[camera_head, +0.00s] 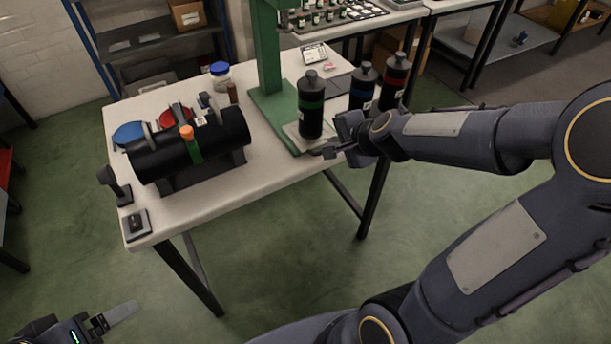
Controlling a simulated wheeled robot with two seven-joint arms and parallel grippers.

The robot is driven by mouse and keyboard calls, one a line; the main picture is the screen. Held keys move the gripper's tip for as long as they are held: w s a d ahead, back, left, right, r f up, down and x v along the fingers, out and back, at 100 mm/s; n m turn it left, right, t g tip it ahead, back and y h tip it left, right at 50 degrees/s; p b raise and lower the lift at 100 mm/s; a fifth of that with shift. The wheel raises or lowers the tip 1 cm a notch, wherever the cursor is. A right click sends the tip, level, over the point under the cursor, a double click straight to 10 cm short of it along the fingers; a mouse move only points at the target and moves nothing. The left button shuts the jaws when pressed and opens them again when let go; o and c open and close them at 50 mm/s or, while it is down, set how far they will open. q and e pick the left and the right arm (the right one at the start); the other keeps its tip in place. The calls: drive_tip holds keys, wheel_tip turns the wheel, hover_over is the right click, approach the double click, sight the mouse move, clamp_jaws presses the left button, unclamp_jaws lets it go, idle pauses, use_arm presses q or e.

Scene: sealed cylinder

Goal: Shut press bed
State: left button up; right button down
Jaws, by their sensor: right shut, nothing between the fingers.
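The green press (268,60) stands on the white table, its column rising out of the top of the view. Its pale bed plate (294,132) sticks out at the front right of the green base, near the table's right edge. A black bottle with a green band (311,112) stands upright on the bed. My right gripper (318,152) is shut and empty, its tips low at the bed's front edge, beside the bottle's foot. I cannot tell whether they touch the bed. My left gripper (118,316) is at the bottom left, away from the table, partly cut off.
Black bottles with blue (362,88) and red (393,80) bands stand behind my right gripper. A black horizontal cylinder (190,145) on a cradle fills the table's left. A blue-lidded jar (220,75) stands behind it. The table front between cylinder and press is clear.

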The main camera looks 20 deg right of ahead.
drive_tip(key=f, duration=0.1)
drive_tip(key=b, duration=0.5)
approach(314, 144)
drive_tip(key=x, duration=0.5)
drive_tip(key=shift+w+a+f, duration=0.1)
drive_tip(key=shift+f, duration=0.05)
drive_tip(key=shift+w+f, duration=0.15)
drive_tip(key=shift+w, duration=0.2)
